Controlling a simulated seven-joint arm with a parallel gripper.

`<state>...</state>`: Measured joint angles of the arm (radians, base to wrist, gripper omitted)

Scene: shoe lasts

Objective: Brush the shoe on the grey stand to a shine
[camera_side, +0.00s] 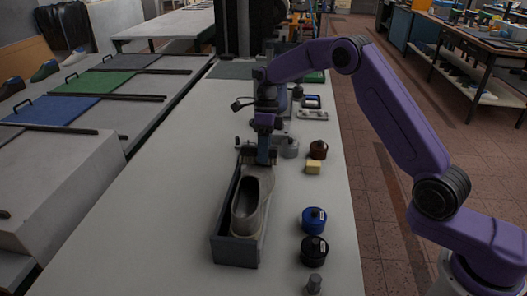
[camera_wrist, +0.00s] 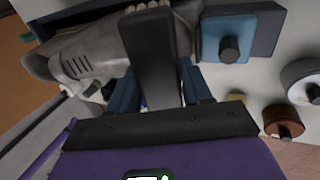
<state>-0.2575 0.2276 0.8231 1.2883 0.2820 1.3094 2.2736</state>
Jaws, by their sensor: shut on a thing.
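The grey shoe (camera_side: 250,205) lies in a long, open dark grey stand (camera_side: 236,251) on the pale bench in the side view. My gripper (camera_side: 264,155) is over the far end of the stand. In the wrist view the shoe (camera_wrist: 75,55) fills the upper left, with slots in its upper. My gripper's blue fingers (camera_wrist: 160,88) are shut on a dark-backed brush (camera_wrist: 150,55). Pale bristles show at the brush's far end, beside the shoe. I cannot tell whether they touch it. The brush is mostly hidden in the side view.
A blue tin (camera_side: 314,219), a black tin (camera_side: 314,249), a brown tin (camera_side: 318,150) and a yellow block (camera_side: 313,168) stand right of the stand. A blue block with a dark knob (camera_wrist: 229,48) is close right of the brush. The bench left of the stand is clear.

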